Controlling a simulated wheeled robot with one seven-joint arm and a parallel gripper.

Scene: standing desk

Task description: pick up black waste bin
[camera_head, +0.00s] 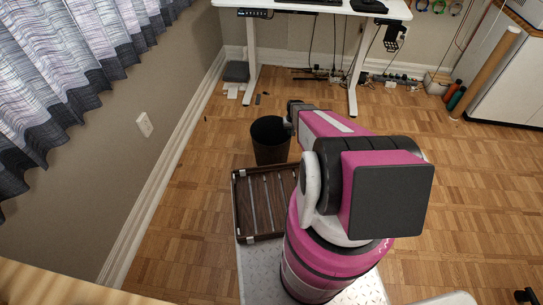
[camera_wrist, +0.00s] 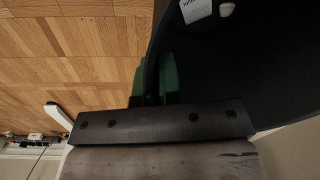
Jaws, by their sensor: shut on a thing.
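The black waste bin (camera_head: 271,146) stands upright on the parquet floor in the head view, left of the end of my arm. In the wrist view its dark inside (camera_wrist: 245,70) fills the upper right, with a white label and a small pale item in it. My gripper (camera_wrist: 158,75) has green finger pads, one on each side of the bin's rim, and is shut on its wall. In the head view my gripper is mostly hidden behind the wrist and the bin's edge. I cannot tell if the bin is clear of the floor.
A wooden tray (camera_head: 236,205) lies just in front of the bin. A white standing desk (camera_head: 250,70) with cables beneath stands behind. The wall and skirting (camera_head: 160,190) run along the left. Open parquet (camera_head: 470,190) lies to the right. A white cabinet (camera_head: 510,85) stands at back right.

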